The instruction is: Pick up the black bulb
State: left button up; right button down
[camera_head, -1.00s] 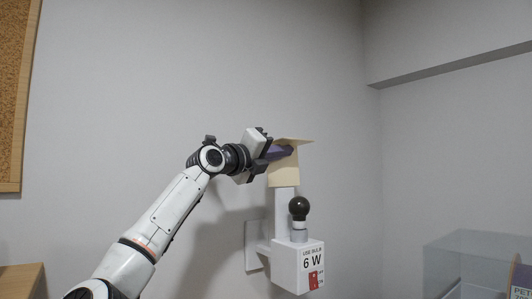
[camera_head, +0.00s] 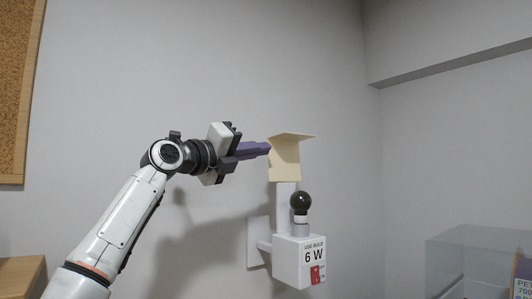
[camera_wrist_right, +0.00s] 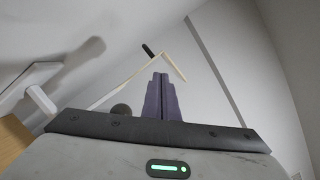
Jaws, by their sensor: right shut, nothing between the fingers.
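My right gripper (camera_head: 267,148) has purple fingers, shut and empty. It is up and to the left of the bulb, with its tips close to the left edge of a cream bent shade (camera_head: 285,163) above the bulb. I cannot tell whether they touch. In the right wrist view the shut fingers (camera_wrist_right: 161,98) point at the shade (camera_wrist_right: 150,62); a dark round shape, likely the bulb (camera_wrist_right: 120,109), is partly hidden low on the left. My left gripper is out of view.
The fixture is mounted on the grey wall. A clear bin (camera_head: 465,262) stands at the lower right. A cork board (camera_head: 12,90) hangs at the left, and a wooden surface (camera_head: 20,275) shows at the lower left. The air right of the fixture is free.

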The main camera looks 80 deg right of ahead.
aim_at(300, 201)
jog(key=k, duration=1)
